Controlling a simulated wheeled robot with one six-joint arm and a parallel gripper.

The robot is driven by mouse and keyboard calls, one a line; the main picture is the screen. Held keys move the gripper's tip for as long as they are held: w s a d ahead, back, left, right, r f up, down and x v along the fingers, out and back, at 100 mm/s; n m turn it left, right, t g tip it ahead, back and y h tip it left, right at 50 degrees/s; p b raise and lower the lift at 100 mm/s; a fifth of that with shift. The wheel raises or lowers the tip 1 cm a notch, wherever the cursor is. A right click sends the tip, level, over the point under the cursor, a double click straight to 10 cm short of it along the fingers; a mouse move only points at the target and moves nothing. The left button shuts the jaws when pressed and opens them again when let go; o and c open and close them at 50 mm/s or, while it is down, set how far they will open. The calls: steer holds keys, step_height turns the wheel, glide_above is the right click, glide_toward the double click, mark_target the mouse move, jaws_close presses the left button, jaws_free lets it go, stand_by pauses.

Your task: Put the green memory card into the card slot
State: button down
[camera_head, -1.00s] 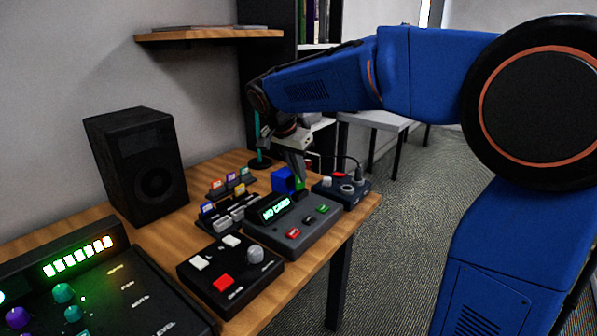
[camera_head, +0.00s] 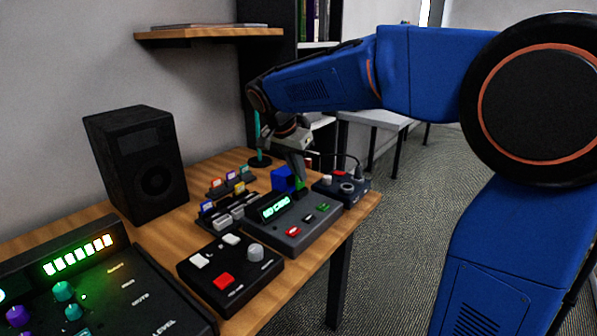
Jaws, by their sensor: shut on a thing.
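My gripper (camera_head: 299,180) points down over the back right of the grey card reader box (camera_head: 308,240). It is shut on the green memory card (camera_head: 300,187), of which only a small green part shows below the fingers. The card is upright at the box's top edge, just right of the lit display (camera_head: 275,208), which appears to read "NO CARD". The card slot itself is hidden by the gripper and card. I cannot tell whether the card touches the slot.
A blue block (camera_head: 283,180) stands close left of the gripper. A dark box with knobs (camera_head: 342,190) is close right. Racks with coloured cards (camera_head: 228,182) stand to the left. A black button box (camera_head: 230,273) is in front. A black speaker (camera_head: 138,165) stands at the wall.

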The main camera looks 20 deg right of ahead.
steer(key=shift+f, duration=1.1)
stand_by(0.8)
steer(key=c, duration=1.7)
jaws_free()
steer(key=shift+o, duration=0.2)
steer(key=shift+r, duration=0.1)
steer(key=shift+w+r, duration=0.1)
steer(key=shift+r, duration=2)
steer(key=shift+c, duration=0.3)
steer(key=shift+o, duration=1.3)
steer(key=shift+a+r, duration=0.1)
steer(key=shift+r, duration=1.2)
